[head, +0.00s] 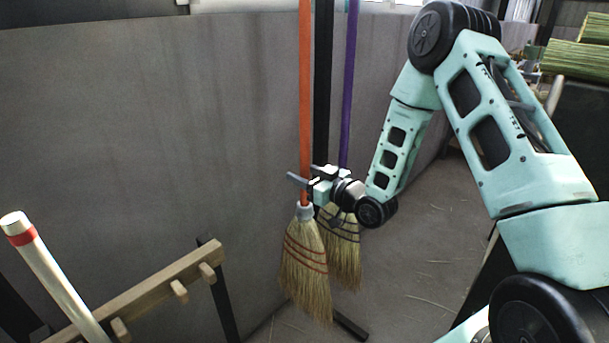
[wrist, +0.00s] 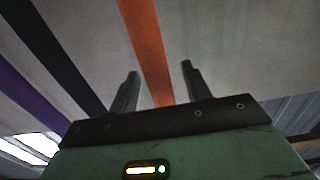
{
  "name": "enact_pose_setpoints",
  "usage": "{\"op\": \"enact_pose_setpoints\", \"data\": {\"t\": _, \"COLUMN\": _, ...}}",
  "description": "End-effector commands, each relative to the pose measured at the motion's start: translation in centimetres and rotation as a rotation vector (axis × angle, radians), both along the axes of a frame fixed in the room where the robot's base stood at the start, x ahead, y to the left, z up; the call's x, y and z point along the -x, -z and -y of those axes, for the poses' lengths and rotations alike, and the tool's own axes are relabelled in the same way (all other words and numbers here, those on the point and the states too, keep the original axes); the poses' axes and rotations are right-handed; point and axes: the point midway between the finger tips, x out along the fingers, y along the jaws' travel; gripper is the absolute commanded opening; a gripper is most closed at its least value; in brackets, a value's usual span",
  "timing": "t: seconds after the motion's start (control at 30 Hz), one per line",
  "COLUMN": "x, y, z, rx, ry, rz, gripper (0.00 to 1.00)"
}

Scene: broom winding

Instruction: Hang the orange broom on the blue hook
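The orange broom (head: 305,105) hangs upright in the head view, its orange handle running up out of the frame and its straw head with red stitching at the bottom. My gripper (head: 299,186) is at the lower handle, just above the grey collar. In the wrist view the orange handle (wrist: 146,50) passes between the two fingers of my gripper (wrist: 159,80), with visible space on both sides. The fingers are apart and do not appear to press on the handle. The blue hook is not visible in either view.
A purple-handled broom (head: 348,90) hangs right behind the orange one, beside a black post (head: 322,80). A wooden peg rail (head: 150,290) and a pale pole with a red band (head: 50,270) stand at the lower left. A grey wall (head: 150,120) is behind.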

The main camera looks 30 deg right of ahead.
Motion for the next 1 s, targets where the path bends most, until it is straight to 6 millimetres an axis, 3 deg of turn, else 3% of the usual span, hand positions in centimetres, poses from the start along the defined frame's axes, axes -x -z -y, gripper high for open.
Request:
{"op": "enact_pose_setpoints", "data": {"t": 0.23, "x": 0.3, "y": 0.3, "z": 0.1, "rx": 0.001, "ry": 0.001, "rz": -0.006, "gripper": 0.48}}
{"op": "enact_pose_setpoints", "data": {"t": 0.37, "x": 1.4, "y": 0.3, "z": 0.6, "rx": 0.001, "ry": 0.002, "rz": -0.006, "gripper": 0.48}}
{"op": "enact_pose_setpoints", "data": {"t": 0.83, "x": 11.2, "y": 0.4, "z": 4.7, "rx": 0.000, "ry": 0.005, "rz": -0.004, "gripper": 0.48}}
{"op": "enact_pose_setpoints", "data": {"t": 1.0, "x": 12.6, "y": -0.5, "z": 5.2, "rx": -0.002, "ry": 0.001, "rz": -0.008, "gripper": 0.48}}
